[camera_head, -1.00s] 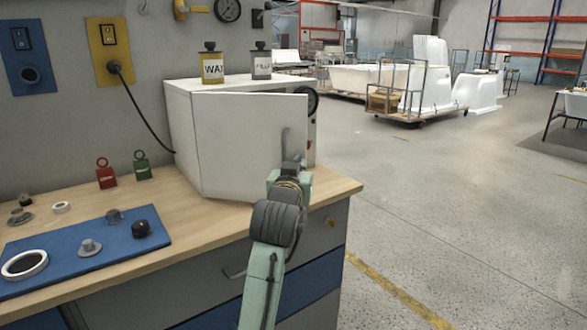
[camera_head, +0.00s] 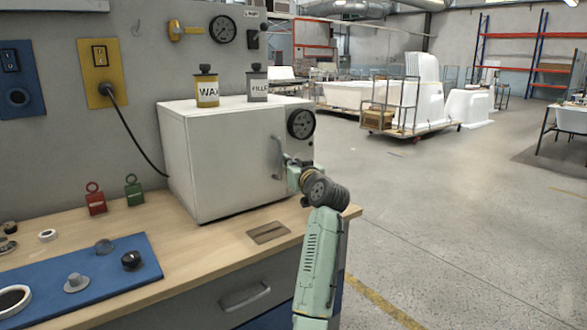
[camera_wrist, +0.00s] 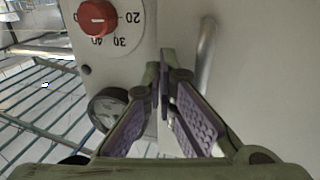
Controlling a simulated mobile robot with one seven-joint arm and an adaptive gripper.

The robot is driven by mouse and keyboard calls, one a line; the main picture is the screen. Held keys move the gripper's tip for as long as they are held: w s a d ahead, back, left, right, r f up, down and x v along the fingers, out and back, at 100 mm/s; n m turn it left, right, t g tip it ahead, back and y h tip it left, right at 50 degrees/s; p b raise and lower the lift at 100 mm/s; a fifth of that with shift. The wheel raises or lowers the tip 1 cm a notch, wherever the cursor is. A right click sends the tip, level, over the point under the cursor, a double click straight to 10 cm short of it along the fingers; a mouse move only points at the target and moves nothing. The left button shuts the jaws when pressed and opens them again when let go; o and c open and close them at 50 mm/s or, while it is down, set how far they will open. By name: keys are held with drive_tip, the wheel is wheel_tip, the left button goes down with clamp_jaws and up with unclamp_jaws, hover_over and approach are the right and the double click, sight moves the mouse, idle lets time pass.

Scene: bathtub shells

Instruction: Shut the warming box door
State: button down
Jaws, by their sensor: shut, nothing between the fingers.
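The warming box (camera_head: 183,105) is a white box on the wooden bench. Its white door (camera_head: 228,163) lies flat across the front and looks flush with the panel beside it; no clear gap shows. The door's grey bar handle (camera_head: 277,157) is upright at its right edge and also shows in the wrist view (camera_wrist: 206,55). My gripper (camera_head: 287,165) is at the door's right edge, just right of the handle. In the wrist view my gripper (camera_wrist: 164,75) has its fingertips together, empty, close to the seam between door and panel. Any contact is hard to tell.
A wax tin (camera_head: 207,91) and a filler tin (camera_head: 257,85) stand on the box. A round gauge (camera_head: 301,123) and a red knob (camera_wrist: 97,17) are on the panel. A blue mat (camera_head: 98,278) with small parts lies at the left. Open floor lies to the right.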

drive_tip(key=shift+w+a+r, duration=0.2)
drive_tip(key=shift+w+a, duration=0.15)
drive_tip(key=shift+w, duration=0.2)
drive_tip(key=shift+r, duration=0.1)
